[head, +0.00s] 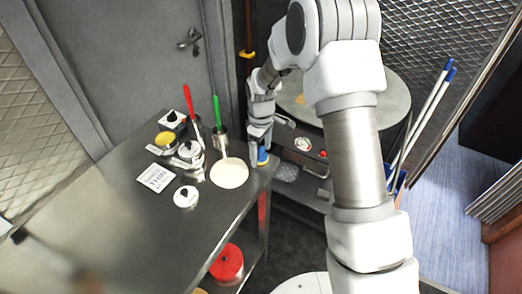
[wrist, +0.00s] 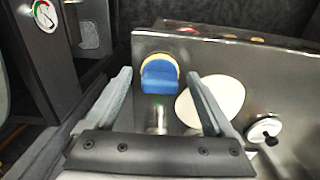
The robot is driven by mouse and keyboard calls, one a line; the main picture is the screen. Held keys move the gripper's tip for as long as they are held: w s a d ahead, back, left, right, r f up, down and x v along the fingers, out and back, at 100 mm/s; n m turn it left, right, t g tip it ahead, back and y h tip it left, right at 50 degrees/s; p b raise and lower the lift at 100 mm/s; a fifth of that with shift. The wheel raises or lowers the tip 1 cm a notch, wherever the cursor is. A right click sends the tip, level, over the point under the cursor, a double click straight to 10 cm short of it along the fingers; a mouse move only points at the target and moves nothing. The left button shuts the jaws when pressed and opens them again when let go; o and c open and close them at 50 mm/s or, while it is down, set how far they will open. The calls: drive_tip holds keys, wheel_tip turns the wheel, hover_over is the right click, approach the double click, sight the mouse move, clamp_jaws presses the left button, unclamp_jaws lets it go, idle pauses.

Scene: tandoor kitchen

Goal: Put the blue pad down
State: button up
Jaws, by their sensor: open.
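The blue pad (head: 262,158) has a yellow edge and sits at the right end of the steel table (head: 225,215). In the wrist view the blue pad (wrist: 160,78) rests on the table's surface, near its edge, between the lines of my two fingers. My gripper (head: 260,147) is just above the pad in the head view and partly hides it. In the wrist view my gripper (wrist: 160,76) is open, its fingers apart on either side of the pad with a gap showing on both sides.
A cream round disc (head: 229,173) lies left of the pad. A pot with a green-handled tool (head: 217,110), a red-handled tool (head: 189,105), a white card (head: 156,177) and a lid (head: 186,196) stand farther left. A red pot (head: 227,262) is on the lower shelf.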

sight(262, 150)
wheel_tip(262, 150, up, 13)
drive_tip(key=s+d+r+m+t, duration=0.3)
drive_tip(key=s+d+r+m, duration=0.25)
drive_tip(key=s+r, duration=0.7)
drive_tip(key=s+d+r+m+t, duration=0.1)
drive_tip(key=s+d+m, duration=0.1)
drive_tip(key=s, duration=0.5)
drive_tip(key=s+d+r+m+t, duration=0.1)
drive_tip(key=s+d+m, duration=0.1)
drive_tip(key=s, duration=0.5)
drive_tip(key=shift+s+d+r+m+t, duration=0.3)
drive_tip(key=shift+s+d+m, duration=0.1)
drive_tip(key=shift+m, duration=0.45)
drive_tip(key=shift+w, duration=0.1)
